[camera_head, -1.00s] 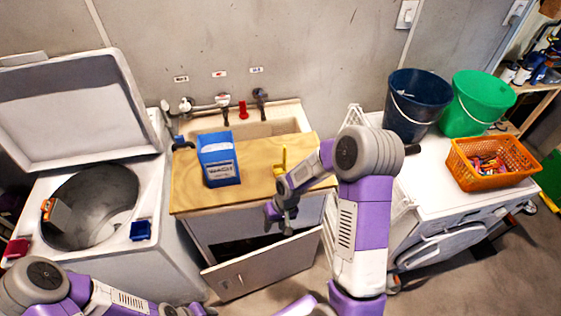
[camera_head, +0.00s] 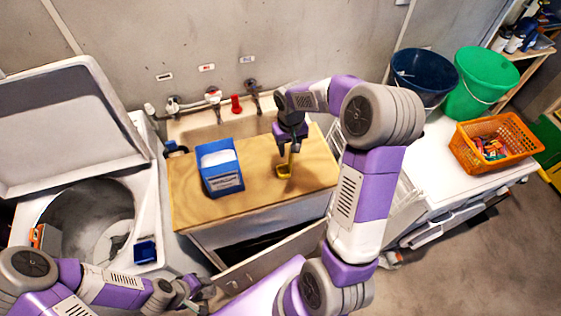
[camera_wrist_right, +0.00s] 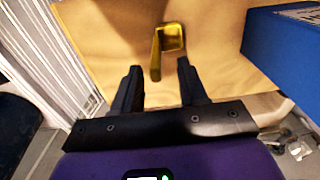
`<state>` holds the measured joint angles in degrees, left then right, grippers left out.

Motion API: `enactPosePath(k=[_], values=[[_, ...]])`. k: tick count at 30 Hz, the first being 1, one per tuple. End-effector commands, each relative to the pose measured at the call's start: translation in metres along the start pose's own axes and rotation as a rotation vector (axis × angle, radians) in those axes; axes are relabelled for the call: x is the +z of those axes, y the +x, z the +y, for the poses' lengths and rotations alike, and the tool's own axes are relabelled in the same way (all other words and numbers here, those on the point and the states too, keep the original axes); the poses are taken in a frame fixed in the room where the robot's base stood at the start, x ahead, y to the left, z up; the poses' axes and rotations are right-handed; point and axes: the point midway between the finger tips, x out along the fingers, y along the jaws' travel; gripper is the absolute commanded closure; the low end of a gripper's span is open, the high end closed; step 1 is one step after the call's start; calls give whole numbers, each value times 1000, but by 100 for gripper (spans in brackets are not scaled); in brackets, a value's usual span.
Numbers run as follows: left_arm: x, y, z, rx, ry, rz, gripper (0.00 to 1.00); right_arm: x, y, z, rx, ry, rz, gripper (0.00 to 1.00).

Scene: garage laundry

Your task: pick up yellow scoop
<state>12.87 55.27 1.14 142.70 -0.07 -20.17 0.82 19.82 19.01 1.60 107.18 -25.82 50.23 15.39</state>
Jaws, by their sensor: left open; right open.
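The yellow scoop (camera_head: 284,170) lies on the wooden board (camera_head: 255,185) over the sink, to the right of the blue box. In the right wrist view the scoop (camera_wrist_right: 169,42) has its square cup at the far end and its handle pointing toward the gap between my fingers. My right gripper (camera_head: 290,148) is above the board at the scoop, pointing down. In its wrist view the gripper (camera_wrist_right: 158,80) is open, with the handle end near the line between the fingertips and not clasped. My left gripper (camera_head: 200,295) is open and empty, low at the left, in front of the cabinet.
A blue box (camera_head: 220,168) stands on the board left of the scoop. An open top-load washer (camera_head: 75,215) is at the left. Blue and green buckets (camera_head: 485,80) and an orange basket (camera_head: 497,143) sit on the white machine at the right. Faucets (camera_head: 213,97) line the wall.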

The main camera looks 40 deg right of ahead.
Motion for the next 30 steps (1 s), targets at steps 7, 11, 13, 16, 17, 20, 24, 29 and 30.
enactPosePath(k=[7,11,13,16,17,20,24,29,30], values=[[0,0,0,0,0,0,57,-1,32,2,-1,1,-5,57],[0,-1,0,0,0,0,57,-3,52,4,-1,-1,-4,57],[0,0,0,0,0,0,57,-3,60,4,-1,0,-3,57],[0,0,0,0,0,0,57,-3,65,4,-1,0,-1,57],[0,0,0,0,0,0,57,-3,66,4,-1,0,-1,57],[0,0,0,0,0,0,57,-3,66,4,-1,0,0,57],[0,0,0,0,0,0,57,-3,66,4,-1,-1,0,65],[0,0,0,0,0,0,57,-3,66,4,-1,-1,0,90],[0,0,0,0,0,0,57,-3,65,4,-1,-1,0,96]])
